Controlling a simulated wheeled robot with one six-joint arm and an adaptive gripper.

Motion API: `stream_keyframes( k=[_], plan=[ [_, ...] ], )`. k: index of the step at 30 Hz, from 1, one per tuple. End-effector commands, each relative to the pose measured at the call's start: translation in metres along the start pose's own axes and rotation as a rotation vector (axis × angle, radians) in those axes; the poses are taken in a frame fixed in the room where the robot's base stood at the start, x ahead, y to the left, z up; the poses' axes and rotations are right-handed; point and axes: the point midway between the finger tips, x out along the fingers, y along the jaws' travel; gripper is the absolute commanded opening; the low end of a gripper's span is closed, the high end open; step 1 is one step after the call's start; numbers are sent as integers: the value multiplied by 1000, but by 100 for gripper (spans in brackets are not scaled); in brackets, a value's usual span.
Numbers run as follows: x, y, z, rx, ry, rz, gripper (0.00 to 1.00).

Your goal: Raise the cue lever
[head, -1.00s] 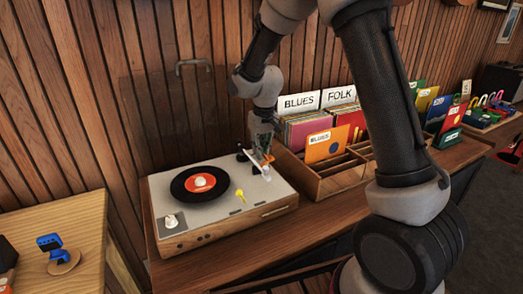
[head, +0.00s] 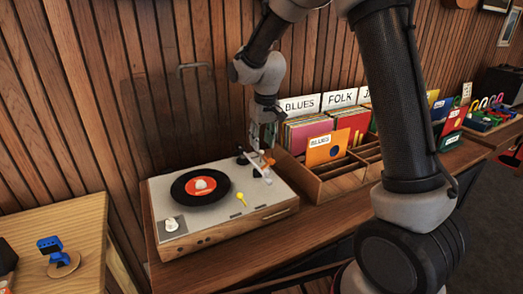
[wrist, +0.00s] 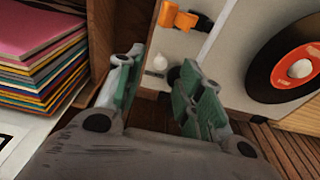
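The turntable (head: 225,224) stands on the wooden counter with a black record (head: 200,186) with a red label on it. At its back right are a pale tonearm (head: 260,170) and a small orange piece (head: 269,158), which may be the cue lever. The wrist view shows this orange piece (wrist: 182,17) with a dark part beside it, beyond my fingertips. My gripper (head: 262,140) is above the turntable's back right corner. In the wrist view, my gripper (wrist: 158,66) is open, with a small white knob (wrist: 159,63) showing between its fingers and nothing held.
A wooden record crate (head: 340,181) stands close to the turntable's right, with sleeves (wrist: 38,55) near my gripper in the wrist view. The plank wall is close behind. A yellow piece (head: 240,197) sits on the deck's front. A side table (head: 60,222) stands at left.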

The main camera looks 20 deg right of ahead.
Motion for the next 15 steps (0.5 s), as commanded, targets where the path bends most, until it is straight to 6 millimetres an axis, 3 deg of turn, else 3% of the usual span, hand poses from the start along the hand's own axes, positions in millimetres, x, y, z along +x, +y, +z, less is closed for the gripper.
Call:
stream_keyframes(
  k=[6,15],
  plan=[
    [-48,0,-1,0,4,-1,37],
    [-72,0,0,0,0,0,37]
  ],
)
